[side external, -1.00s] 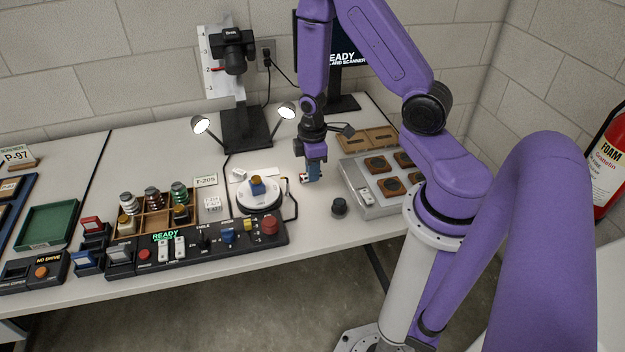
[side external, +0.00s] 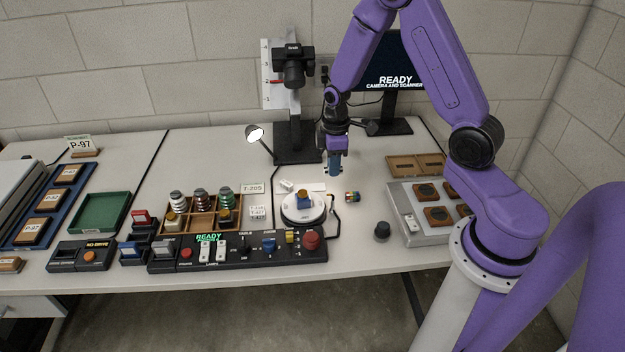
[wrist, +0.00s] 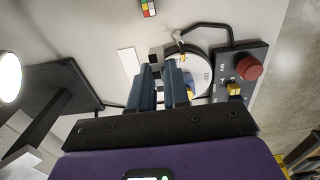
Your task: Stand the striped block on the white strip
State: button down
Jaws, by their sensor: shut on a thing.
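A black and grey piece (wrist: 156,56) shows at the fingertips. The grip on it is mostly hidden.
The turntable (side external: 302,217) bears a blue and yellow object (side external: 303,198). A control panel (side external: 240,250) lies in front. The camera stand (side external: 296,142) and a lamp (side external: 255,133) are behind and left. A grey case (side external: 420,232) stands right; a dark knob (side external: 408,250) is near the front edge.

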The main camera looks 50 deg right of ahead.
send_over(313, 187)
jog(key=f, duration=0.4)
jog(key=s+f, duration=0.1)
jog(key=f, duration=0.1)
jog(key=shift+f, duration=0.25)
jog(key=shift+w+f, duration=0.6)
jog(key=shift+f, duration=1.45)
jog(key=shift+s, duration=0.1)
jog(key=shift+f, duration=0.2)
jog(key=c, duration=1.1)
grip_release()
jog(key=shift+r, duration=0.15)
